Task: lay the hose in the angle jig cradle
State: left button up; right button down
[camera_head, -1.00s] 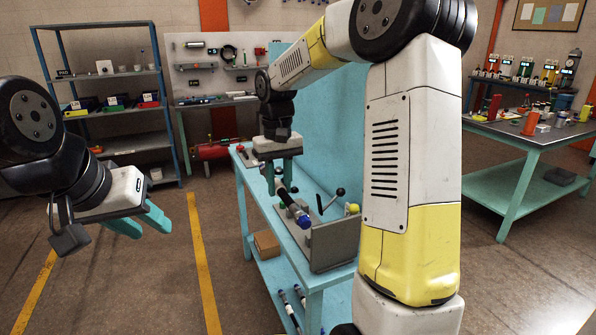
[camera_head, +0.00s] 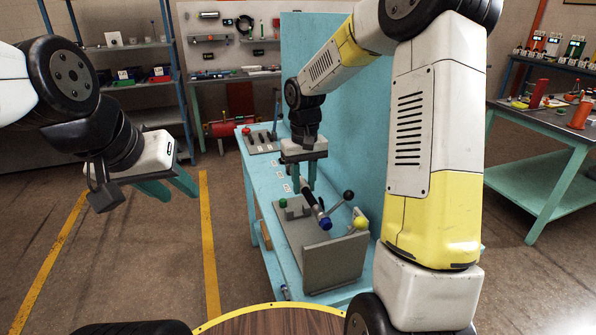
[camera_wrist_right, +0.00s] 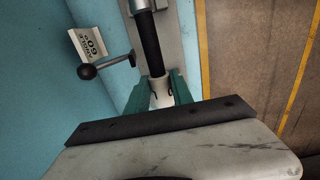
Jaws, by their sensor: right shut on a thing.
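The hose (camera_head: 310,197) is black with a blue end cap, and slopes down towards the front over the angle jig. My right gripper (camera_head: 305,182) is shut on its rear part. In the right wrist view the gripper (camera_wrist_right: 160,95) grips a pale fitting of the hose (camera_wrist_right: 151,40). The grey jig (camera_head: 335,262) has an upright front plate, a lever with a black ball, a yellow ball and a green knob. A label beside it (camera_wrist_right: 92,43) reads "ANGLE 60°". I cannot tell whether the hose touches the cradle. My left gripper (camera_head: 168,187) is open and empty over the floor.
The jig stands on a light-blue bench (camera_head: 262,185) with a tall blue panel (camera_head: 335,110) on its right. A grey tray (camera_head: 262,142) lies at the bench's far end. Shelves (camera_head: 130,85) stand behind, and another table (camera_head: 550,130) is at right.

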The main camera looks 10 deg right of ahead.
jog(key=shift+f, duration=5.05)
jog(key=c, duration=1)
grip_release()
jog(key=shift+c, duration=0.2)
notch_tip(320, 180, up, 8)
jog(key=shift+f, duration=0.1)
jog(key=shift+a, duration=0.1)
